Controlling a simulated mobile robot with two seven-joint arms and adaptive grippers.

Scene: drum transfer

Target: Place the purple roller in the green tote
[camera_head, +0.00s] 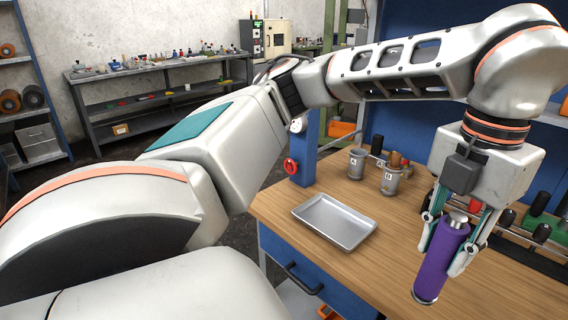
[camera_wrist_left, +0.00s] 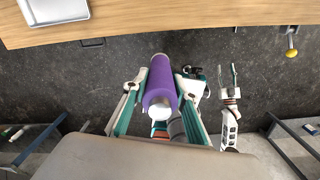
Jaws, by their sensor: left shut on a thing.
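The purple roller (camera_head: 440,262) is a purple cylinder with a pale metal end, held slightly tilted at the lower right of the head view. It also shows in the left wrist view (camera_wrist_left: 161,82), between the fingers. My left gripper (camera_head: 444,240) is shut on it, one finger on each side, and holds it up with its lower end free. In the left wrist view, my right gripper (camera_wrist_left: 228,72) is empty, its two thin fingers apart, away from the roller. I see no green tote in either view.
A metal tray (camera_head: 336,222) lies on the wooden workbench (camera_head: 285,202), left of the roller. Cups marked A (camera_head: 357,163) and B (camera_head: 391,180) stand behind it. A black rack with rollers (camera_head: 530,232) is at the right. Dark floor (camera_wrist_left: 270,70) shows beyond the bench edge.

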